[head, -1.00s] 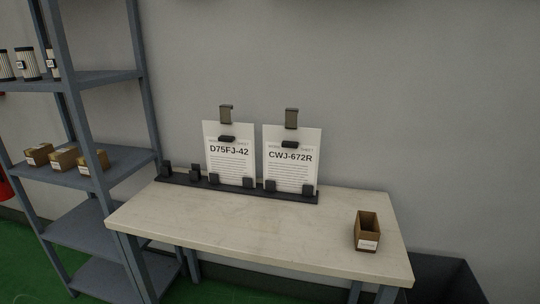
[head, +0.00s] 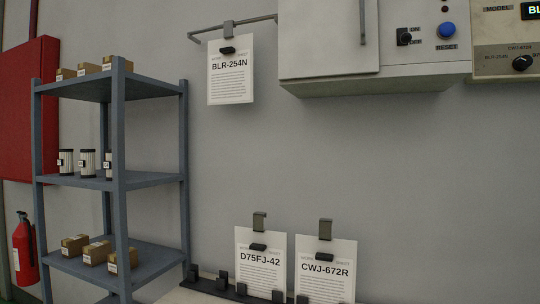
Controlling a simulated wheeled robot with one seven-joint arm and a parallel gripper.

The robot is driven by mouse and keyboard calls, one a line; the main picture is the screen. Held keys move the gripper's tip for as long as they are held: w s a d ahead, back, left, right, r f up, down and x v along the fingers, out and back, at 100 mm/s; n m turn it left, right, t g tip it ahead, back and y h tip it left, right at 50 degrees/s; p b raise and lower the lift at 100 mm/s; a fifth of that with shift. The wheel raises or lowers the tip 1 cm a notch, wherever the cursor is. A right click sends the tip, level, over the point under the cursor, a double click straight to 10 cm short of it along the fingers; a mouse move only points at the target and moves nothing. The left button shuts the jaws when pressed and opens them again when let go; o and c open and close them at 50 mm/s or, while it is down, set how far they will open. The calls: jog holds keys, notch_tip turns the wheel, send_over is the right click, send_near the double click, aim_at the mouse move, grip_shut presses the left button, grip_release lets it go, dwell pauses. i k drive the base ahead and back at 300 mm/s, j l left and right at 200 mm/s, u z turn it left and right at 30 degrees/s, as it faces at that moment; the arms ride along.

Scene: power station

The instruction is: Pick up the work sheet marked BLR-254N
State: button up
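The work sheet marked BLR-254N (head: 231,82) is a white printed page in the head view, upper left of centre. It hangs upright from a dark clip and a hook on a metal rail (head: 262,19) on the wall, left of the grey cabinet. Two similar sheets, D75FJ-42 (head: 260,280) and CWJ-672R (head: 325,285), stand at the bottom in a dark holder, each with a clip and hook on top. My gripper is not in view.
A grey cabinet (head: 325,45) with a handle, a switch and a blue button (head: 447,30) is beside the rail. A blue-grey shelf (head: 150,180) with boxes and cylinders stands left. A fire extinguisher (head: 24,255) and red cabinet (head: 28,115) are far left. A pale table (head: 190,296) is below.

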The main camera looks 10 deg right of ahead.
aim_at(231, 66)
jog(key=i+j, duration=0.25)
jog(key=j, duration=0.15)
jog(key=i+j, duration=0.25)
jog(key=j, duration=0.15)
jog(key=i+j, duration=0.25)
jog(key=j, duration=0.15)
